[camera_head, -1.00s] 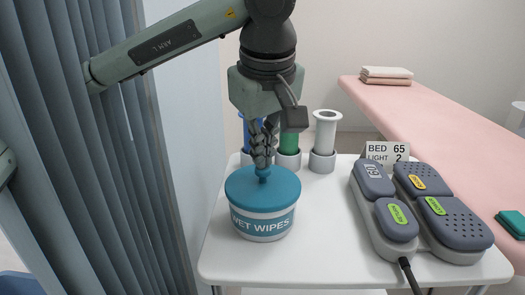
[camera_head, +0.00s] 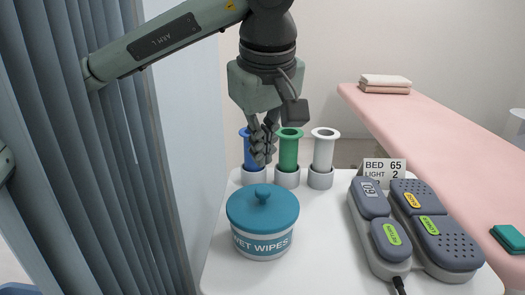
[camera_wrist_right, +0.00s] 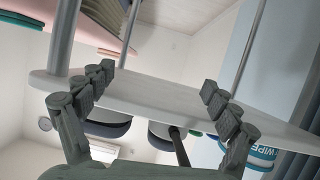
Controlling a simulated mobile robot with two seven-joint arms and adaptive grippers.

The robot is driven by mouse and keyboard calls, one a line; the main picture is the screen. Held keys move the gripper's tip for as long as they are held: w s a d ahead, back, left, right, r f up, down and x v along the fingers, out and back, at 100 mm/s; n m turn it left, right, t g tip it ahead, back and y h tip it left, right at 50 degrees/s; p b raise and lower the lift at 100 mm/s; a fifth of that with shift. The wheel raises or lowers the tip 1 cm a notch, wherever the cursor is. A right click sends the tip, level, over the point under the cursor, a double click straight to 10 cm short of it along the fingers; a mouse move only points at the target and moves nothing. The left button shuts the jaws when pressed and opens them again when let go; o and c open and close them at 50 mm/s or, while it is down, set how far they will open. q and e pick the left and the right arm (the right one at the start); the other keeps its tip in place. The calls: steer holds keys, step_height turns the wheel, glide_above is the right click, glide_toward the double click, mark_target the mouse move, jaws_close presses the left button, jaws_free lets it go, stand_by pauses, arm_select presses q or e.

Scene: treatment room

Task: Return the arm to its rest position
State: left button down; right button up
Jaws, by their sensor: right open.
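My left gripper (camera_head: 263,142) hangs fingers-down above and behind the wet wipes tub (camera_head: 262,243) in the head view. Its fingers are clear of the knob on the tub's teal lid (camera_head: 262,209), with nothing seen between them. They show edge-on, so I cannot tell if they are open. The lid sits on the tub. My right gripper (camera_wrist_right: 160,98) shows in the right wrist view only, with its fingers wide apart and empty. That view is upside down and shows the table's edge and the tub beyond the fingers.
Blue (camera_head: 251,150), green (camera_head: 289,152) and white (camera_head: 324,153) tubes stand in holders behind the tub. Grey control pads (camera_head: 443,243) and a sign (camera_head: 384,166) are at the table's right. A grey curtain (camera_head: 85,190) fills the left. A pink bed (camera_head: 440,145) stands behind right.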

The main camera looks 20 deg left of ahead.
arm_select(q)
steer(key=shift+r+p, duration=0.7)
steer(key=shift+r, duration=0.4)
